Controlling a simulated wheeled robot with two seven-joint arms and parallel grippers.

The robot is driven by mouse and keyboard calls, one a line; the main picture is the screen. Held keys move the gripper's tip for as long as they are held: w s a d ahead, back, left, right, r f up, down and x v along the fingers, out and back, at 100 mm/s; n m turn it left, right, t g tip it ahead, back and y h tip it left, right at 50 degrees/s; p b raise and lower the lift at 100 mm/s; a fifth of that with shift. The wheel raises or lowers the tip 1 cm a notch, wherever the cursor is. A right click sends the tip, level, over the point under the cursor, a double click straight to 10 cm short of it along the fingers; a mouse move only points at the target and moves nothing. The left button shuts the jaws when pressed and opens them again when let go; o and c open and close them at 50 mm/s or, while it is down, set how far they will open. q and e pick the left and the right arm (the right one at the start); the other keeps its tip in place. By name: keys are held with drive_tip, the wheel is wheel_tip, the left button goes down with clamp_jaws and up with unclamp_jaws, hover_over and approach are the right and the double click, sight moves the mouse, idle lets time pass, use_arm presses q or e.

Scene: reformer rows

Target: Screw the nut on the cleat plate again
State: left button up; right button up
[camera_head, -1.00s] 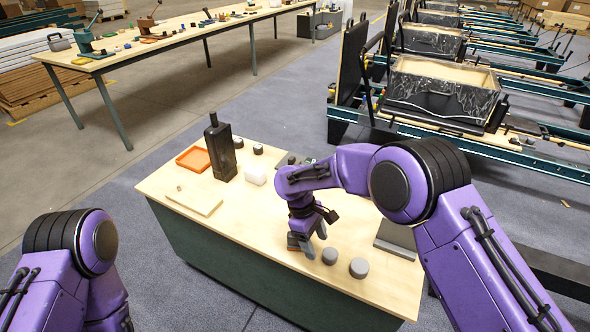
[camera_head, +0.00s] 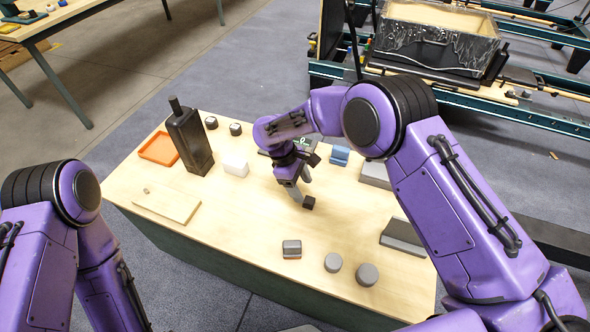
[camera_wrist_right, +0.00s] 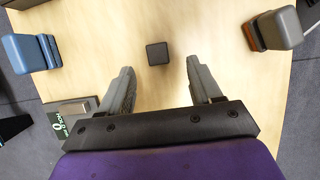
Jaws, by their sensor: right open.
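My right gripper (camera_head: 298,190) is open and empty above the middle of the bench. A small dark square block (camera_head: 308,202) lies on the bench by its fingertips. In the right wrist view this block (camera_wrist_right: 157,53) sits just ahead of the gap between the two spread fingers (camera_wrist_right: 158,66), not gripped. A pale flat board (camera_head: 167,204) with a small knob (camera_head: 146,190) on it lies at the bench's left; I cannot tell whether this is the cleat plate. I cannot make out a nut for certain. My left gripper is out of view.
On the bench (camera_head: 250,225) stand a dark bottle (camera_head: 188,140), an orange tray (camera_head: 158,149), a white block (camera_head: 235,164), a blue block (camera_head: 340,155), a grey-and-orange block (camera_head: 291,249), two grey discs (camera_head: 333,262) and a dark grey slab (camera_head: 402,236).

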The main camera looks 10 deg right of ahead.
sight(309, 200)
drive_tip(key=x, duration=0.5)
drive_tip(key=shift+w+f, duration=0.35)
drive_tip(key=shift+d+f, duration=0.15)
drive_tip(key=shift+f, duration=0.15)
drive_tip(key=shift+s, duration=0.25)
drive_tip(key=shift+f, duration=0.1)
drive_tip(key=c, duration=0.7)
clamp_jaws()
wheel_tip(309, 200, up, 7)
drive_tip(key=p, duration=0.6)
drive_tip(key=shift+p, duration=0.3)
